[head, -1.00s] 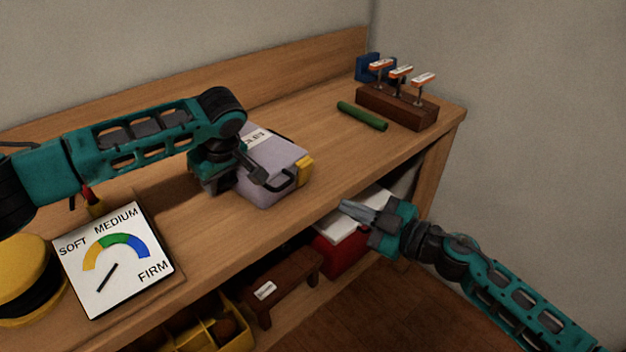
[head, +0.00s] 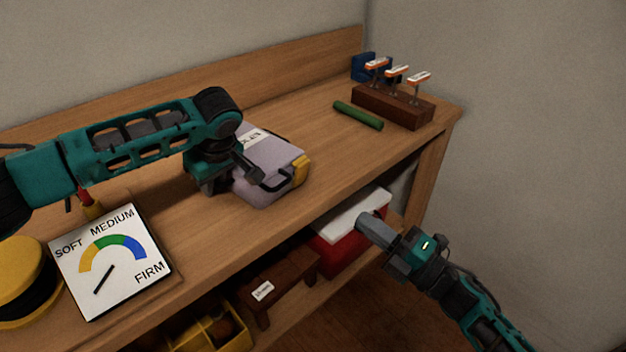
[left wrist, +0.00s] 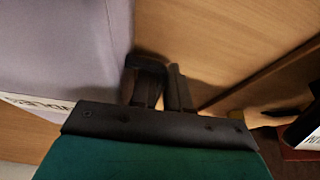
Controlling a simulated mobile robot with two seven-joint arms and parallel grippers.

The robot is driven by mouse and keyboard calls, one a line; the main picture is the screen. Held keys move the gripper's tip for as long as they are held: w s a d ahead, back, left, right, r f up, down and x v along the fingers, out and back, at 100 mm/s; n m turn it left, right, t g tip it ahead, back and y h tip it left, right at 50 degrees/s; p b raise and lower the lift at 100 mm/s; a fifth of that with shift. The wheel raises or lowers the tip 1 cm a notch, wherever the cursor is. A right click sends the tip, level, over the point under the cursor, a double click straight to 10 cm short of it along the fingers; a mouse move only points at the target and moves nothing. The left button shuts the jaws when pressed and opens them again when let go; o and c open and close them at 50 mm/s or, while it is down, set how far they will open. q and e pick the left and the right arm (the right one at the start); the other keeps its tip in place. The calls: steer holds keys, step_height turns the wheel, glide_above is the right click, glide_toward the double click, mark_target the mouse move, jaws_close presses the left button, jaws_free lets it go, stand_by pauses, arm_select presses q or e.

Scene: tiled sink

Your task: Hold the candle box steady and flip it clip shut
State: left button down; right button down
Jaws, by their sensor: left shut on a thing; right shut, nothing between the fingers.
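The candle box (head: 270,156) is a lavender case on the bench, with a partly hidden white label on top. Its yellow clip (head: 300,169) is at the right end; I cannot tell whether it is fully open or shut. My left gripper (head: 272,184) is shut at the box's front side, on what looks like its dark handle, partly hidden by the wrist. In the left wrist view the closed fingers (left wrist: 162,88) are beside the box's lavender wall (left wrist: 65,45). My right gripper (head: 363,222) is shut and empty, below the bench's front edge, right of the box.
A dial board (head: 110,262) and a yellow round object (head: 22,280) are at the left. A green rod (head: 358,115) and a wooden rack (head: 393,105) are at the back right. A white-lidded red box (head: 345,248) and a brown stool (head: 275,278) are below the bench.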

mark_target(301, 169)
stand_by(0.4)
steer(key=x, duration=1.4)
arm_select(q)
steer(key=shift+d, duration=0.1)
arm_select(e)
steer(key=shift+w+a+r, duration=0.25)
steer(key=shift+a+r, duration=0.15)
steer(key=shift+a, duration=0.05)
steer(key=r+v, duration=0.3)
steer(key=v, duration=1.1)
steer(key=shift+d, duration=0.35)
